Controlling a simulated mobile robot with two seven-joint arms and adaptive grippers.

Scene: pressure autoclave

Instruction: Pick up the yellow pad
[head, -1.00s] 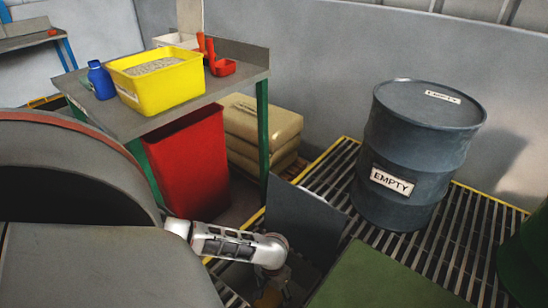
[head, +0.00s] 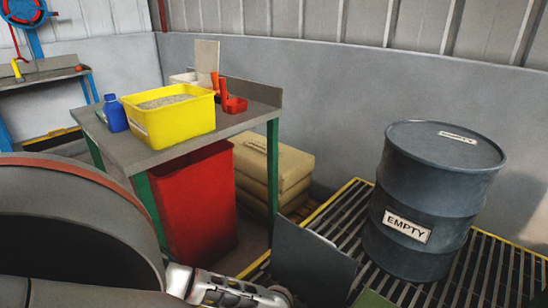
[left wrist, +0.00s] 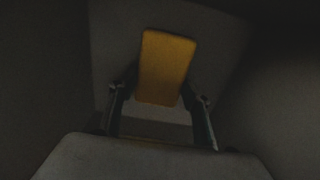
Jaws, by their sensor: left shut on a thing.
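The yellow pad (left wrist: 166,60) shows in the dark left wrist view as an upright-looking rounded rectangle, slightly tilted. My left gripper (left wrist: 160,88) has one finger on each side of the pad and is shut on it. A pale grey surface lies behind the pad, and I cannot tell whether the pad touches it. In the head view only a white and grey arm link of mine shows at the bottom edge. The left gripper and the pad are out of that frame. My right gripper is in neither view.
A bench (head: 128,150) bears a yellow tub (head: 178,122), a blue bottle (head: 115,114) and a red scoop (head: 236,104). A red bin (head: 195,205) and tan sacks (head: 270,170) stand below. A grey drum (head: 430,185) marked EMPTY stands on a grating (head: 500,265) at right.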

